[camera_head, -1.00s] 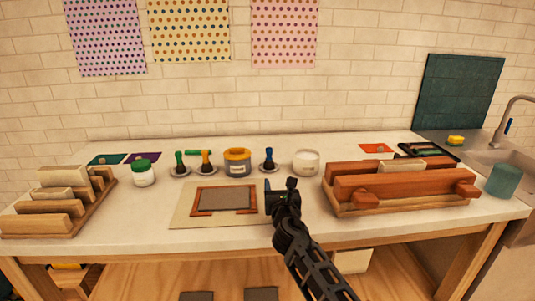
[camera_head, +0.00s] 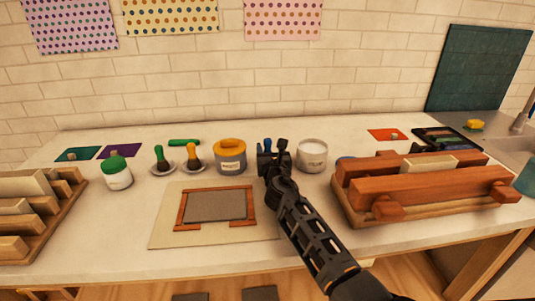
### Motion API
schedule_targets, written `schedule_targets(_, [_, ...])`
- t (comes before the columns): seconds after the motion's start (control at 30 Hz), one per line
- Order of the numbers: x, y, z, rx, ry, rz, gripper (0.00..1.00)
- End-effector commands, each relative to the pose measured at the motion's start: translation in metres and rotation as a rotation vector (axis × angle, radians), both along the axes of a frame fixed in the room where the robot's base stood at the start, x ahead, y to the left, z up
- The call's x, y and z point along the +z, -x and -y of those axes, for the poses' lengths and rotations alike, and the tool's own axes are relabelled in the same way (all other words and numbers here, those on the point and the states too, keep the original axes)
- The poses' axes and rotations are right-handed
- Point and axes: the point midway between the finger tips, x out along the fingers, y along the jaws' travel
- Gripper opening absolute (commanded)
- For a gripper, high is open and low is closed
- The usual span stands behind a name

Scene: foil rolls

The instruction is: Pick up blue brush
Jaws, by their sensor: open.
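The blue brush (camera_head: 267,144) stands between the yellow-lidded jar and the white jar at the back of the table. Only its blue top shows; its lower part is hidden behind my gripper. My gripper (camera_head: 274,148) is open and right in front of the brush in the picture. I cannot tell whether the fingers are around it or touching it.
The grey jar with a yellow lid (camera_head: 231,157) stands close on the left, and the white jar (camera_head: 312,156) close on the right. Green (camera_head: 160,158) and orange (camera_head: 193,156) brushes stand further left. A wooden rack (camera_head: 425,188) is at the right.

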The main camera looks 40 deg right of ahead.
Motion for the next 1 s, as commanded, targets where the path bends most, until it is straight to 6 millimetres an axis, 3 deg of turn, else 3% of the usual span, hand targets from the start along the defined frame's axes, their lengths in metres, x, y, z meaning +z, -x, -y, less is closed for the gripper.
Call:
schedule_targets(0.3, [-0.002,-0.036,0.019,-0.001,0.001,-0.001,0.6])
schedule_targets(0.63, [-0.001,-0.04,0.023,0.0,-0.001,-0.001,0.6])
schedule_targets(1.0, [-0.001,-0.04,0.023,0.0,-0.001,-0.001,0.25])
